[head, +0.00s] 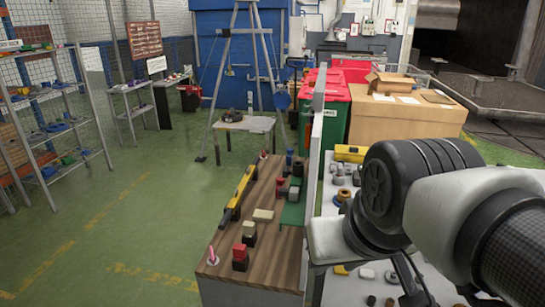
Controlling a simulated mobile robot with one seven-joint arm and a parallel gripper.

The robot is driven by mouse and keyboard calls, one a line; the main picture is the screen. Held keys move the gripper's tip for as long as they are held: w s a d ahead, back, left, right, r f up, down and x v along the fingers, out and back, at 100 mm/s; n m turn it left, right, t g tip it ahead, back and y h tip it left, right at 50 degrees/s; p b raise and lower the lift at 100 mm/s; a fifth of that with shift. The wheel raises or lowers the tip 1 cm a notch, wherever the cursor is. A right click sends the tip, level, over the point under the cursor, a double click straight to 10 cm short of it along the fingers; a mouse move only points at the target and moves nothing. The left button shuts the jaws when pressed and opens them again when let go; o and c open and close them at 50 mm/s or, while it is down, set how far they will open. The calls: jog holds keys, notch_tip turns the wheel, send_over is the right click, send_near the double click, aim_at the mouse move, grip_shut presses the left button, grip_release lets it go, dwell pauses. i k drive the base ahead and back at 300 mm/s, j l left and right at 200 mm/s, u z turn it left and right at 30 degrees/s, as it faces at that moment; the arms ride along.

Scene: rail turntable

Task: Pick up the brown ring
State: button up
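A small orange-brown, ring-like piece (343,195) lies on the white tabletop (365,285), left of my arm. It is small in the picture, and I cannot tell for sure that it is the brown ring. My arm reaches in from the right above this tabletop and hides much of it. Dark thin parts, possibly of my gripper (412,285), hang below the arm at the bottom edge. I cannot make out fingertips, or whether they are open or hold anything.
A wooden-topped bench (262,215) with blocks and a yellow level (240,190) stands left of an upright panel (316,130). More small parts lie on the white tabletop around my arm. Shelves (60,130) line the left wall. The green floor (120,220) is clear at left.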

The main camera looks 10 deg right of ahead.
aim_at(344, 197)
jog(key=l+u, duration=0.25)
jog(key=l, duration=0.3)
jog(key=l+u, duration=0.3)
jog(key=l, duration=0.25)
jog(key=l+z, duration=0.2)
jog(key=l, duration=0.3)
jog(key=i+l+z, duration=0.2)
jog(key=l, duration=0.25)
jog(key=z, duration=1.35)
jog(key=i+z, duration=0.1)
jog(key=z, duration=2.6)
jog(key=i+j+z, duration=0.1)
jog(key=z, duration=1.3)
jog(key=j+z, duration=0.1)
jog(key=z, duration=2.6)
jog(key=k+l+z, duration=0.1)
jog(key=z, duration=2.6)
jog(key=l, duration=0.05)
